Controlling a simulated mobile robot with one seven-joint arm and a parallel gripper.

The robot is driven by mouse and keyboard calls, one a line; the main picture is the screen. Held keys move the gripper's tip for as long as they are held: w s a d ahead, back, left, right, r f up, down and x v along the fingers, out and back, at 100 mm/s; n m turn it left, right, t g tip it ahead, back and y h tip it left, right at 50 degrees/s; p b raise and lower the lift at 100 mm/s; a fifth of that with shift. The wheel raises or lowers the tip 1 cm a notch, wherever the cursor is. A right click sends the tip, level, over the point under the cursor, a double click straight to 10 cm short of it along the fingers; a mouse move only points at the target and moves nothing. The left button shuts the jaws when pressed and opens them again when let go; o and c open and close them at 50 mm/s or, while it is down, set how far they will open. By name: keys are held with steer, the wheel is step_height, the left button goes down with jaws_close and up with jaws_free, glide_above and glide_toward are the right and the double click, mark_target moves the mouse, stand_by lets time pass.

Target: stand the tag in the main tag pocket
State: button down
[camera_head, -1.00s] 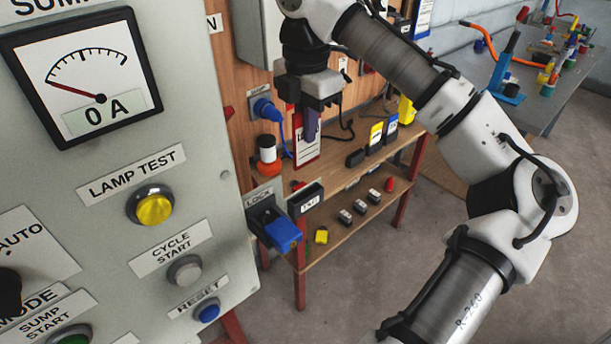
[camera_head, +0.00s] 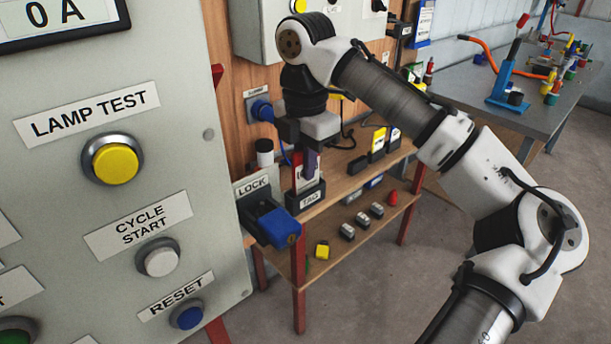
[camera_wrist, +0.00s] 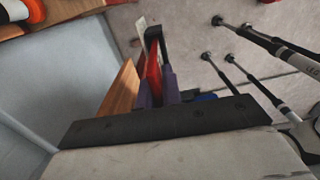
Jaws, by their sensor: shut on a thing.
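My gripper (camera_head: 309,163) points down and is shut on the red and white tag (camera_head: 298,176), which hangs upright below the fingers. The main tag pocket (camera_head: 308,199), a small black holder with a white TAG label, is right under the gripper. The tag's lower edge is hidden behind the pocket's front, so I cannot tell how deep it sits in the pocket. In the wrist view the red tag (camera_wrist: 154,75) is between the purple fingers (camera_wrist: 158,94), and the black pocket (camera_wrist: 156,33) is just beyond it.
The grey control panel (camera_head: 150,205) fills the left. A blue padlock (camera_head: 276,226) hangs at the LOCK holder beside the pocket. Several small blocks lie on the wooden lower shelf (camera_head: 335,248). A grey bench (camera_head: 470,95) stands at the right.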

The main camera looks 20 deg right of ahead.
steer(key=shift+f, duration=0.15)
steer(key=shift+f, duration=0.2)
steer(key=c, duration=1.6)
jaws_free()
steer(key=shift+o, duration=0.2)
steer(key=shift+r, duration=0.1)
step_height(320, 180, up, 12)
steer(key=shift+r+p, duration=0.1)
steer(key=shift+p, duration=0.5)
steer(key=shift+s, duration=0.1)
